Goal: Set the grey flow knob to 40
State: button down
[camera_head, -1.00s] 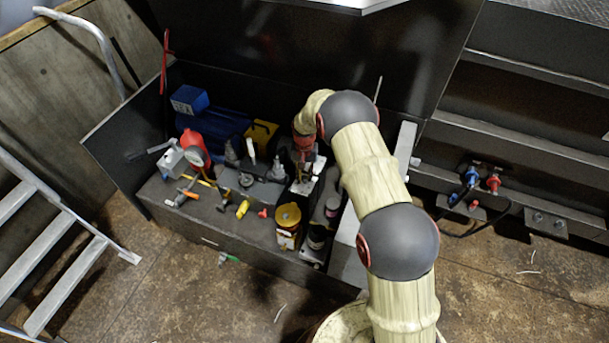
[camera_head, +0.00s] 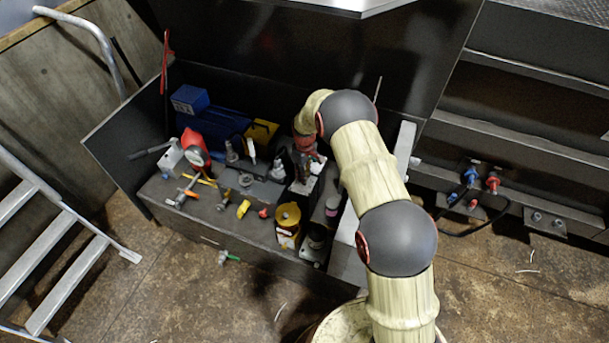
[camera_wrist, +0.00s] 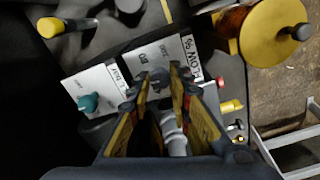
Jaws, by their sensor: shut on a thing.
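My gripper (camera_wrist: 160,82) is shut on the grey flow knob (camera_wrist: 158,75) in the wrist view, with a finger on either side of it. The knob stands on a white plate (camera_wrist: 197,62) marked "FLOW %", with the number 80 readable near the knob. The fingers cover much of the knob and scale, so I cannot read where it points. In the head view my gripper (camera_head: 304,166) reaches down at the right part of the bench; the knob cannot be made out there.
A teal knob (camera_wrist: 88,102) sits on a neighbouring white plate (camera_wrist: 103,85) to the left. A step ladder (camera_head: 45,255) stands at far left.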

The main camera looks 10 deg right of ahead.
jog(key=n, duration=1.3)
jog(key=shift+n, duration=0.4)
dwell(0.3)
jog(key=c, duration=1.6)
grip_release()
notch_tip(320, 180, up, 12)
